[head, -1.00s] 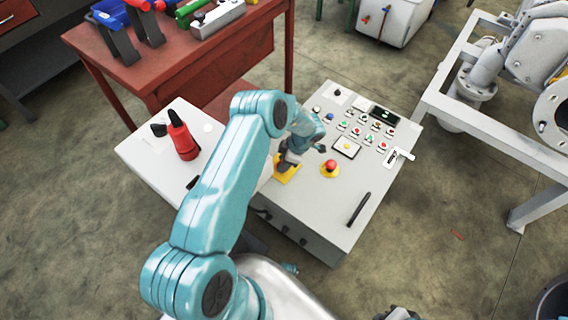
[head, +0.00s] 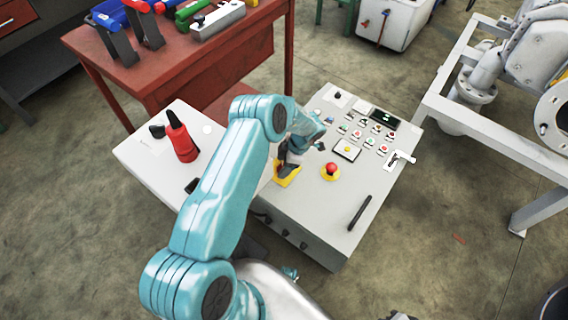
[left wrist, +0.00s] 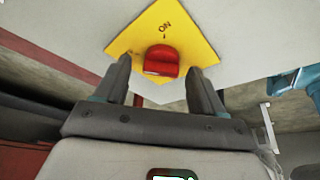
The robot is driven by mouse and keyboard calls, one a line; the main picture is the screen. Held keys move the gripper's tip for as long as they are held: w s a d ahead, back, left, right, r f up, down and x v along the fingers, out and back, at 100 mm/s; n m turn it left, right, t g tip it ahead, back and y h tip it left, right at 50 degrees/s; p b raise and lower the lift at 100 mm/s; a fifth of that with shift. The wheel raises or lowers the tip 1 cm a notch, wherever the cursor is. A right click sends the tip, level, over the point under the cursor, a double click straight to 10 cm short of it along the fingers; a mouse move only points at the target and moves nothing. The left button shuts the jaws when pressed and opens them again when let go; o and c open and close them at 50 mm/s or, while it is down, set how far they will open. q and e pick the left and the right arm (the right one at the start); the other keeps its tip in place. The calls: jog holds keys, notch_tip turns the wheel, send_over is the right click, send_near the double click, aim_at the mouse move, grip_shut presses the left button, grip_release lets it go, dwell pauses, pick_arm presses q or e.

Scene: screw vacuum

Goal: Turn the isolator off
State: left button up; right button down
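The isolator is a red knob (left wrist: 161,60) on a yellow plate (left wrist: 190,30) marked ON in the left wrist view. The mark beside the knob is next to the word ON. In the head view the yellow plate (head: 289,177) shows at the near left edge of the grey console, and my gripper hides the knob. My left gripper (left wrist: 160,64) is open, with one finger on each side of the knob and a visible gap to it on both sides. It also shows in the head view (head: 286,166). My right gripper is not in view.
A red emergency button (head: 331,169) on a yellow disc sits just right of the isolator. The grey console (head: 315,220) also carries small buttons, a black handle (head: 359,212) and a white lever (head: 402,158). A red tool (head: 181,139) stands on the white side surface.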

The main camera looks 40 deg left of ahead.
pick_arm(q)
jog(key=p+v, duration=0.2)
jog(key=v, duration=1.4)
jog(key=shift+r, duration=0.2)
jog(key=shift+w, duration=0.1)
jog(key=shift+c, duration=0.3)
